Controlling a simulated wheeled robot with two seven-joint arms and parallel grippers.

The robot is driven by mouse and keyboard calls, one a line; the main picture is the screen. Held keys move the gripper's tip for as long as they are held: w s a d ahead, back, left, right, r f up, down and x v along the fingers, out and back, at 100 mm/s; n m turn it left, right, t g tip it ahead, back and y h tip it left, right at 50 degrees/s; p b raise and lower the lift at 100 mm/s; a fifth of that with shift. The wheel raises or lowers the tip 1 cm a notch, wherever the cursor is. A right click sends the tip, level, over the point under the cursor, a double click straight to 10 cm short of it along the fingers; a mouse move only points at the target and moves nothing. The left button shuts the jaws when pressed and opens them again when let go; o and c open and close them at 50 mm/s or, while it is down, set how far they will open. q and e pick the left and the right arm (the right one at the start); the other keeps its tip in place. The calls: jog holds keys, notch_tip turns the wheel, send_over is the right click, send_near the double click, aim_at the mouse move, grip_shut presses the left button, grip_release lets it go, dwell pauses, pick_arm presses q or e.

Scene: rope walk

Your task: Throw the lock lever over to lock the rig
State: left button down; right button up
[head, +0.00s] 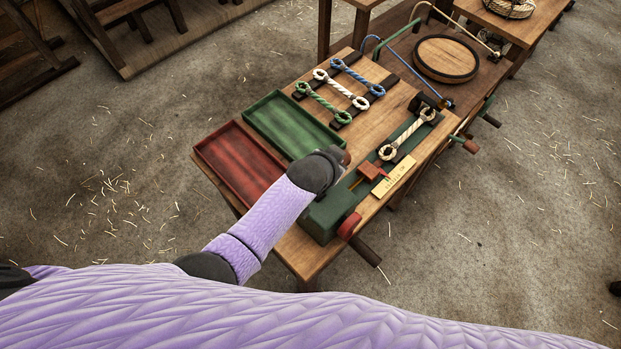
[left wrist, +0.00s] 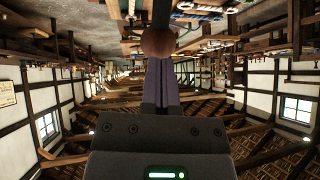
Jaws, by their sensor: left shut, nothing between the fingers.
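The rig is a green bed (head: 322,218) along the near right side of the wooden bench, with a red wheel-like knob (head: 349,225) at its near end. A round brown wooden knob on a dark rod, which looks like the lock lever (left wrist: 158,43), stands right at my left gripper's fingertips (left wrist: 161,64) in the left wrist view. The fingers are shut together with nothing between them; I cannot tell whether they touch the knob. In the head view my left wrist reaches over the rig and hides the fingers and most of the lever. My right gripper is not in view.
A red tray (head: 240,160) and a green tray (head: 292,124) lie left of the rig. Several short ropes, including a blue one (head: 357,76), lie behind. A cream rope (head: 408,136), a small red block (head: 370,169) and a brass plate (head: 394,176) are on the rig side.

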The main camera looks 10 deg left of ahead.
pick_arm(q)
jog(key=shift+w+d+f+b, duration=0.3)
jog(key=shift+w+d+b, duration=0.05)
jog(key=shift+w, duration=0.2)
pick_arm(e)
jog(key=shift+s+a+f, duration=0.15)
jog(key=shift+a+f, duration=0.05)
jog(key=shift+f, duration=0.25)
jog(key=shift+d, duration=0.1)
